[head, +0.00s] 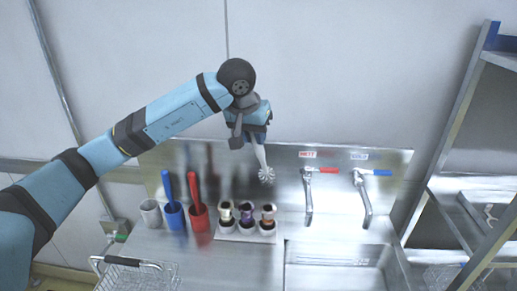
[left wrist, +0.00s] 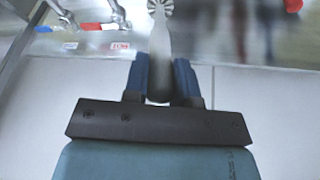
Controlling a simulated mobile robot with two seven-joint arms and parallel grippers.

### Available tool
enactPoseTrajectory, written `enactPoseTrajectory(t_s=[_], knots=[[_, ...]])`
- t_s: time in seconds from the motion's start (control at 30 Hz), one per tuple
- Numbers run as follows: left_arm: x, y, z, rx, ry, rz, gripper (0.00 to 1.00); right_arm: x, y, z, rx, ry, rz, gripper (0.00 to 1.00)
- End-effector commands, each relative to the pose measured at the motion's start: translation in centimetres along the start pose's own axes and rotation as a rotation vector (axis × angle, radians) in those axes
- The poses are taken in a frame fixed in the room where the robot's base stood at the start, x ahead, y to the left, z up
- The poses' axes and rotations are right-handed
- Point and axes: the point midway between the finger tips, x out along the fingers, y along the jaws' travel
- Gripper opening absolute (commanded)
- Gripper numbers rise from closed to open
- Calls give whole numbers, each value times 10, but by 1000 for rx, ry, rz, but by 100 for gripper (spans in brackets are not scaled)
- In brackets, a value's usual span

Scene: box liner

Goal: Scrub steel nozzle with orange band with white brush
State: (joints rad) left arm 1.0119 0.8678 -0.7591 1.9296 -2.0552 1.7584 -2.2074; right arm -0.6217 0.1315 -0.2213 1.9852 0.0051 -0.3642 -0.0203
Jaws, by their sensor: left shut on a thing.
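My left gripper (head: 257,140) is shut on the handle of the white brush (head: 266,174) and holds it in the air, bristle head down, above the rack's right side. In the left wrist view the white brush (left wrist: 159,45) sits between the two blue fingers (left wrist: 160,80). Three nozzles stand upright in a white rack (head: 228,238) on the steel counter. The right one (head: 268,215) seems to carry the orange band; the middle one (head: 246,213) looks purple and the left one (head: 226,214) pale yellow. Band colours are small and hard to read. My right gripper is out of view.
A white cup (head: 151,214) stands empty at the left. Two taps, red (head: 328,170) and blue (head: 376,173), rise behind the sink (head: 335,262). A wire basket (head: 140,275) is front left; shelving stands right.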

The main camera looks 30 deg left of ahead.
Motion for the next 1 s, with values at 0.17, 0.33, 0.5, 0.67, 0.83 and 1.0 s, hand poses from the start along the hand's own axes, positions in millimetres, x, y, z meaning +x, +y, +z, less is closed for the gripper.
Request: enactPoseTrajectory(t_s=[0.17, 0.33, 0.5, 0.67, 0.83, 1.0], knots=[[6, -2, 2, -2, -2, 0, 1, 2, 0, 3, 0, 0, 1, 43], [23, -3, 8, -2, -2, -1, 1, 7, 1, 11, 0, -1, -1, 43], [41, -5, 15, -3, -2, -1, 1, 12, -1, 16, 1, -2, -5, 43], [54, -6, 20, -2, -2, 0, 1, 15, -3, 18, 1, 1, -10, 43], [62, -6, 22, -1, -1, -1, 1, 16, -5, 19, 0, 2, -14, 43], [64, -6, 23, -1, 0, 0, 1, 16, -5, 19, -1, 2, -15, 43]])
